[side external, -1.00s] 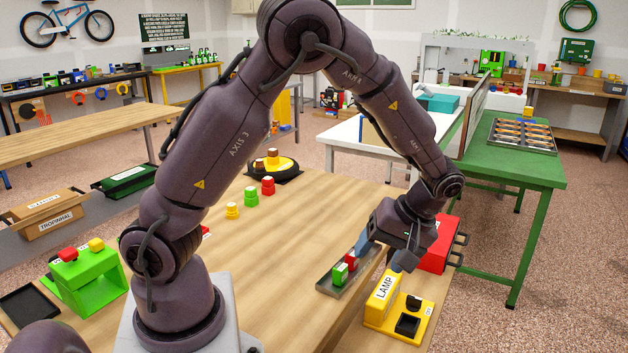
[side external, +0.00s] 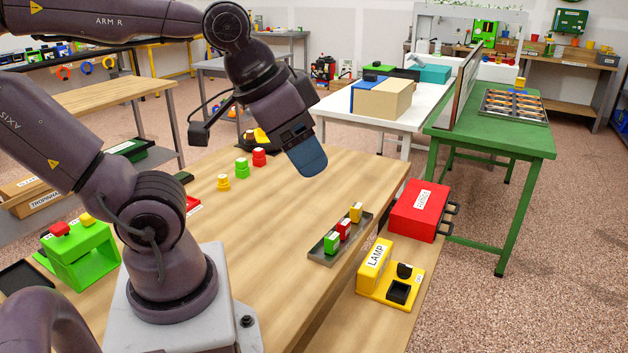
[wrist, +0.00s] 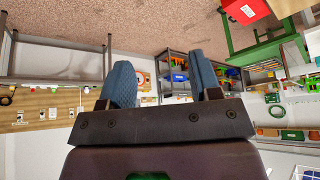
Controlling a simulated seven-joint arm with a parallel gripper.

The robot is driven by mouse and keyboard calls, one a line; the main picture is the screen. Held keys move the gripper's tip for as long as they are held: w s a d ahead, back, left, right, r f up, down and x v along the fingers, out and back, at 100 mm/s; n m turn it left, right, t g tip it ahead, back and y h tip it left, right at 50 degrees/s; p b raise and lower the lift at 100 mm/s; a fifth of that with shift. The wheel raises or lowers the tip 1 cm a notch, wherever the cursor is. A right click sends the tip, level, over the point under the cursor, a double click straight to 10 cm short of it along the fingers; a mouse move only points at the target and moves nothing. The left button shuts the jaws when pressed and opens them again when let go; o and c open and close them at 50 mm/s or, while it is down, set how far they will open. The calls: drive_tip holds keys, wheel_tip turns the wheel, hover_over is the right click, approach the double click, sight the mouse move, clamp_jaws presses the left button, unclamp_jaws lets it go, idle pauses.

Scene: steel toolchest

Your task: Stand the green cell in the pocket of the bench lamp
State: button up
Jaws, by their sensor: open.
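The yellow bench lamp (side external: 374,265), labelled LAMP, is to the right of the tray on a lower wooden surface. Its base has a dark square pocket (side external: 398,291) and a black knob (side external: 404,270). My gripper (side external: 310,165) is raised above the bench, up and left of the tray. In the wrist view its two blue fingers (wrist: 161,85) are apart with nothing between them.
A red labelled box (side external: 418,211) sits behind the lamp. A bright green stand (side external: 80,255) with red and yellow tops is at the left. Small yellow, green and red stacked pieces (side external: 241,168) stand farther back. The middle of the bench is clear.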

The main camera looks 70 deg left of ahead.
idle(0.3)
drive_tip(key=w+f+m, duration=0.4)
drive_tip(key=w+f, duration=0.4)
drive_tip(key=w, duration=0.1)
drive_tip(key=m+t+y, duration=0.4)
drive_tip(key=m+y, duration=0.5)
drive_tip(key=m, duration=1.2)
approach(333, 234)
drive_tip(key=x, duration=0.3)
drive_tip(key=shift+w+d+f, duration=0.1)
drive_tip(key=shift+d+f, duration=0.05)
drive_tip(key=shift+d, duration=0.05)
drive_tip(key=m, duration=0.2)
drive_tip(key=shift+s+a+m+t, duration=0.2)
drive_tip(key=shift+a+m+t, duration=0.05)
drive_tip(key=shift+m+t, duration=0.05)
drive_tip(key=shift+w+a, duration=0.15)
drive_tip(key=shift+a, duration=0.05)
drive_tip(key=x, duration=0.7)
drive_tip(key=shift+d, duration=0.1)
